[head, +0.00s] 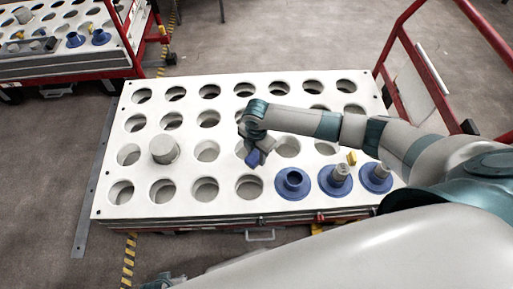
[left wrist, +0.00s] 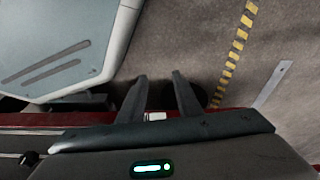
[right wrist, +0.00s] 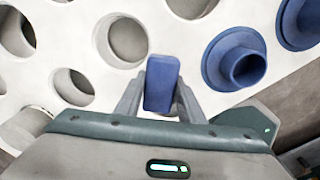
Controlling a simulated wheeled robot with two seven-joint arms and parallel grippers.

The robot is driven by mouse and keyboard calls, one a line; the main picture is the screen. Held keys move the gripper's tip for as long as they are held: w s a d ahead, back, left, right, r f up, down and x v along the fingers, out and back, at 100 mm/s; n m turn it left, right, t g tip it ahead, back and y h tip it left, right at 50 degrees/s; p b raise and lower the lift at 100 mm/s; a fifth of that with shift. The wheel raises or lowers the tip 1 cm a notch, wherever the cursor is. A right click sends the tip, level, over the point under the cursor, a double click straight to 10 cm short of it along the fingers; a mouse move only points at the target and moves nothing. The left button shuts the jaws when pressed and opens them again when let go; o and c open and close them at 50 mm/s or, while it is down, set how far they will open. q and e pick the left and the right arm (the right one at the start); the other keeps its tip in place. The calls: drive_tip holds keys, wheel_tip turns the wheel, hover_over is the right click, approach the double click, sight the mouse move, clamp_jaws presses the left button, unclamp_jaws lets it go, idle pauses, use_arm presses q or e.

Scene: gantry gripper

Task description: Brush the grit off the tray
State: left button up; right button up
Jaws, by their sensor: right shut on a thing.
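The tray (head: 225,121) is a large white plate with rows of round holes on a red-framed cart. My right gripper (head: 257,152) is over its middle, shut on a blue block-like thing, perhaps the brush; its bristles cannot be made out. In the right wrist view this blue thing (right wrist: 162,84) stands between the fingers, with the tray (right wrist: 185,45) behind it. I cannot tell whether it touches the tray. No grit can be made out. My left gripper (left wrist: 161,78) is empty, its fingers apart, above the floor near a red cart edge.
Blue flanged parts (head: 293,183) sit along the tray's near right edge, some with grey pieces on top. A grey cylinder (head: 164,148) stands at a left hole. Red rails (head: 430,70) rise at the right. Another loaded cart (head: 75,65) stands back left.

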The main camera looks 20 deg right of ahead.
drive_tip(key=shift+r+p, duration=0.45)
drive_tip(key=shift+r, duration=0.05)
drive_tip(key=shift+r+p, duration=0.75)
drive_tip(key=shift+p, duration=0.1)
drive_tip(key=shift+r+p, duration=0.45)
drive_tip(key=shift+p, duration=0.05)
use_arm(q)
drive_tip(key=f, duration=0.1)
drive_tip(key=d+t, duration=0.1)
drive_tip(key=f, duration=0.1)
drive_tip(key=shift+w+d+f+t, duration=0.25)
drive_tip(key=shift+d+f+t, duration=0.05)
drive_tip(key=shift+d+t, duration=0.1)
